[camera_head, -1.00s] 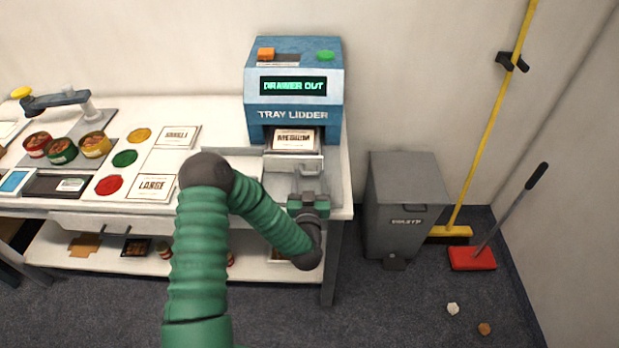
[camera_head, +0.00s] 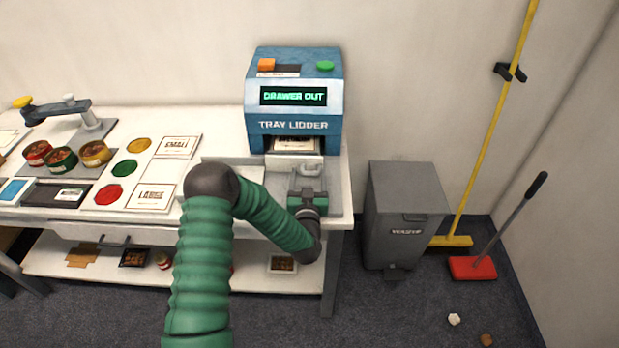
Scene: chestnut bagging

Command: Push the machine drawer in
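The blue tray lidder (camera_head: 294,106) stands at the right end of the white table, and its display reads DRAWER OUT. Its drawer (camera_head: 292,158) sticks partly out of the front slot; a label card (camera_head: 292,144) in the slot is partly covered by the housing. My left gripper (camera_head: 309,172) is low in front of the drawer, pointing at the machine, with its fingertips near or against the drawer front. Contact and finger opening are too small to tell. My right gripper is not in view.
Label cards (camera_head: 151,197), coloured discs (camera_head: 107,194) and open tins (camera_head: 95,153) lie on the table's left. A grey waste bin (camera_head: 403,215) stands right of the table. A yellow broom (camera_head: 452,241) and red dustpan (camera_head: 473,268) stand beyond it.

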